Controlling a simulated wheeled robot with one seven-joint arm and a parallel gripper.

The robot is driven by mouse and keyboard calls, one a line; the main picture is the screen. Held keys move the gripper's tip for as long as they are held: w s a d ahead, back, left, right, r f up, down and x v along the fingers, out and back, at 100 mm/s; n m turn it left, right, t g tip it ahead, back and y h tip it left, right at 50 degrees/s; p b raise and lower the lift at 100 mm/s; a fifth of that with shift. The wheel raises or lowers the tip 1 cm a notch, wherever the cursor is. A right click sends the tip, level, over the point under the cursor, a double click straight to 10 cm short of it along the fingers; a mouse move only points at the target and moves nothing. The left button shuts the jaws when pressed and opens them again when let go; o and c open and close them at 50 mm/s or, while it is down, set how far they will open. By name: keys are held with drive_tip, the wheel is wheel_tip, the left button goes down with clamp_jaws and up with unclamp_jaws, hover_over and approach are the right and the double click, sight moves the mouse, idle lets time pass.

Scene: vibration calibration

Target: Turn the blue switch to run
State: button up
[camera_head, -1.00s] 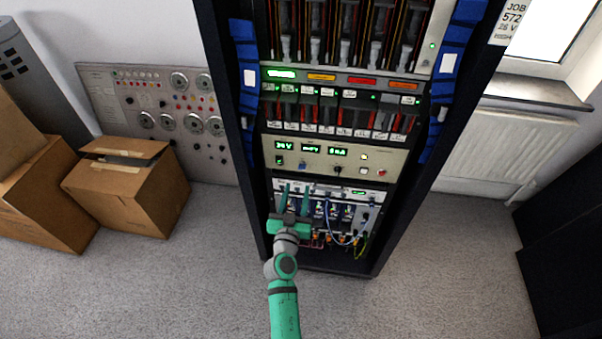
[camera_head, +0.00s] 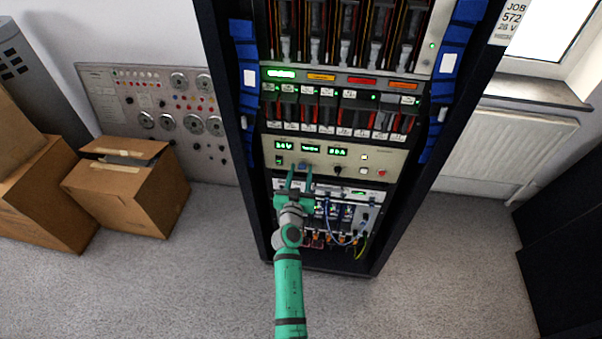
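The blue switch (camera_head: 302,166) is a small knob on the cream panel (camera_head: 340,160) in the rack, below the green displays. My gripper (camera_head: 300,173) is in front of that panel, its two green fingers pointing up toward the switch. The fingers are apart, with the switch between or just beyond their tips. I cannot tell whether they touch it. The switch's pointer and markings are too small to read.
A black knob (camera_head: 337,170) and a red button (camera_head: 381,173) sit right of the switch. Below is an open bay with loose cables (camera_head: 345,236). Rack posts stand at both sides. Cardboard boxes (camera_head: 130,190) stand at left; the front floor is clear.

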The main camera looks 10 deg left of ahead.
clamp_jaws()
drive_tip(key=shift+n, duration=0.4)
drive_tip(key=n, duration=0.8)
drive_tip(key=shift+a+f, duration=0.1)
drive_tip(key=n, duration=0.5)
drive_tip(key=shift+f+n, duration=0.15)
drive_tip(key=shift+n, duration=1.85)
drive_tip(key=shift+a, duration=0.1)
